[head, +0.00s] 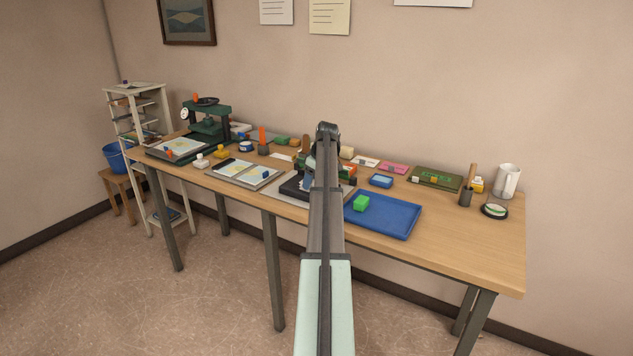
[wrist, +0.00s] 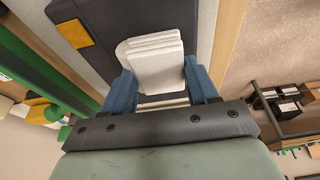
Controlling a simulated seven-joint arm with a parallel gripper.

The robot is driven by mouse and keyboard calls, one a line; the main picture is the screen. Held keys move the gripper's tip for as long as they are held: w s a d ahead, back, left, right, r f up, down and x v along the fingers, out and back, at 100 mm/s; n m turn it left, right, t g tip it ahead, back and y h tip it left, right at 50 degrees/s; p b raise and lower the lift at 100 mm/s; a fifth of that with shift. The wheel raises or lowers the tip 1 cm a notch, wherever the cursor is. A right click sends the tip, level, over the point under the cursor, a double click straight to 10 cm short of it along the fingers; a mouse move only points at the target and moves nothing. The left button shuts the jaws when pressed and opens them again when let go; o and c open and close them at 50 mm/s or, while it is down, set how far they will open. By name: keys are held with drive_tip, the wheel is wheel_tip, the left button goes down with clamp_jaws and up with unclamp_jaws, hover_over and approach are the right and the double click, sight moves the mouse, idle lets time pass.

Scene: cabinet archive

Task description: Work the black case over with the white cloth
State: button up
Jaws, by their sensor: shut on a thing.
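My gripper (wrist: 160,82) has blue fingers shut on a folded white cloth (wrist: 154,58) in the wrist view. The black case (wrist: 115,30) lies flat beneath the cloth, with a yellow patch (wrist: 74,33) on its top. The cloth is over the case's edge area; whether it touches cannot be told. In the head view the black case (head: 292,189) shows beside my arm, on a grey mat (head: 283,201). My arm hides part of the case and the cloth there, and only a little of my gripper (head: 308,181) shows.
A map board (head: 243,173) lies to the left. Small items crowd the back of the table. A dark green press (head: 208,120) stands at the far left, and a white mug (head: 507,180) at the right.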

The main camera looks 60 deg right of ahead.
drive_tip(key=shift+w, duration=3.9)
wheel_tip(320, 180, up, 8)
drive_tip(key=shift+w, duration=0.1)
